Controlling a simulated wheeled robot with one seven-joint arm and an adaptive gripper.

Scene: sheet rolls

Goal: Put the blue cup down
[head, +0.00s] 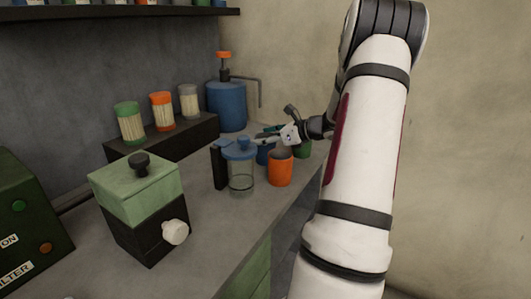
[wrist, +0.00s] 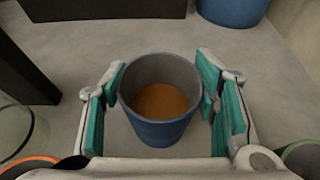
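The blue cup (wrist: 160,131) stands upright between the two teal-padded fingers of my gripper (wrist: 161,75) in the wrist view, with brown liquid inside. In the head view my gripper (head: 272,136) reaches over the counter's far end. Only a small part of the blue cup (head: 264,155) shows there, between the glass jug and the orange cup. I cannot tell whether its base touches the counter.
The glass jug with a blue lid (head: 241,172), orange cup (head: 281,169) and green cup (head: 304,149) stand close by. A blue pump container (head: 227,106) is behind. A green-topped grinder (head: 140,195) stands nearer. Bare counter (wrist: 75,40) shows beyond the cup.

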